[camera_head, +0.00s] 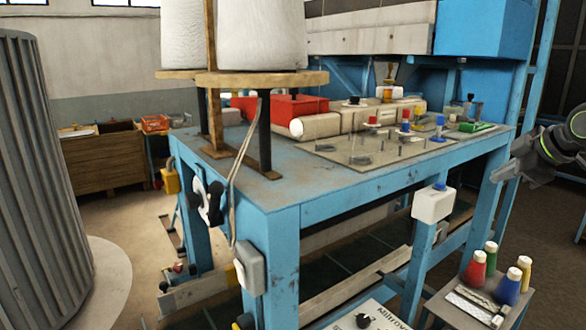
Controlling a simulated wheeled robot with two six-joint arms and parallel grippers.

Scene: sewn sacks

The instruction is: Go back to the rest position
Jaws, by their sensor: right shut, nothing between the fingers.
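My right gripper (507,170) is at the right edge, beside the right end of the blue machine table (345,190). It points left and is shut, with nothing held. Its arm comes in from the right edge. My left gripper is out of view.
The blue table carries a metal plate (375,152) with small coloured knobs, a red box (290,106) and large white thread cones (262,35) on a wooden stand. A small shelf (445,312) holds several coloured bottles at the lower right. A grey ribbed cylinder (40,180) stands at left. Open floor (560,215) shows at right.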

